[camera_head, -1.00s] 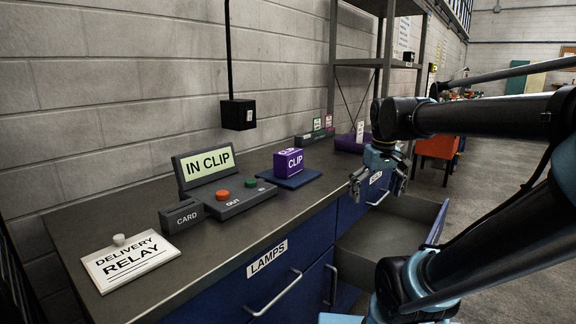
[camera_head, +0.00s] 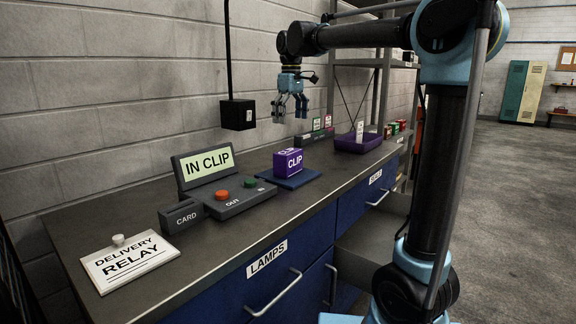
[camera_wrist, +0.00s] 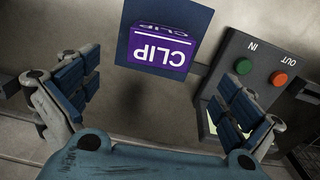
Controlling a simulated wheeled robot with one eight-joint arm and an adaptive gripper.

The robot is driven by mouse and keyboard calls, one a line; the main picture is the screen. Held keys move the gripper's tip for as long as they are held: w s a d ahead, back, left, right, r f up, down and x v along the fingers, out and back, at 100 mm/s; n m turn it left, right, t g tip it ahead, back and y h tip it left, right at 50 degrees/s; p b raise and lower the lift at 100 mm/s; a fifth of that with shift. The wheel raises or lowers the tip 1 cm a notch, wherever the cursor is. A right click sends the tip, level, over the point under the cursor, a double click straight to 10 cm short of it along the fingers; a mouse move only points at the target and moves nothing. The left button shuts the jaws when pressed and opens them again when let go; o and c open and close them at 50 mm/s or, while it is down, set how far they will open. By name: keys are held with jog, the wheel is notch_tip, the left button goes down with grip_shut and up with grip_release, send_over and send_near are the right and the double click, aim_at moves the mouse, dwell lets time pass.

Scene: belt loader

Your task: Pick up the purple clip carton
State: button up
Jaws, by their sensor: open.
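The purple clip carton (camera_head: 289,162) stands upright on a flat blue mat (camera_head: 305,179) on the counter, its CLIP label facing front. It also shows upside down near the top of the wrist view (camera_wrist: 162,50). My gripper (camera_head: 291,118) is above the counter, higher than the carton, pointing down with its fingers apart. In the wrist view the open fingers (camera_wrist: 160,100) are at left and right, with bare counter between them and the carton beyond. Nothing is held.
A black box (camera_head: 237,114) hangs from a pole. A purple tray (camera_head: 352,146) lies further back. A drawer (camera_head: 372,243) is open below.

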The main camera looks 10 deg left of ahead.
aim_at(289, 165)
jog(key=f, duration=1.7)
jog(key=shift+w+a+f, duration=0.1)
jog(key=shift+w+a, duration=0.15)
jog(key=shift+a, duration=0.15)
jog(key=shift+c, duration=0.2)
jog(key=c, duration=0.8)
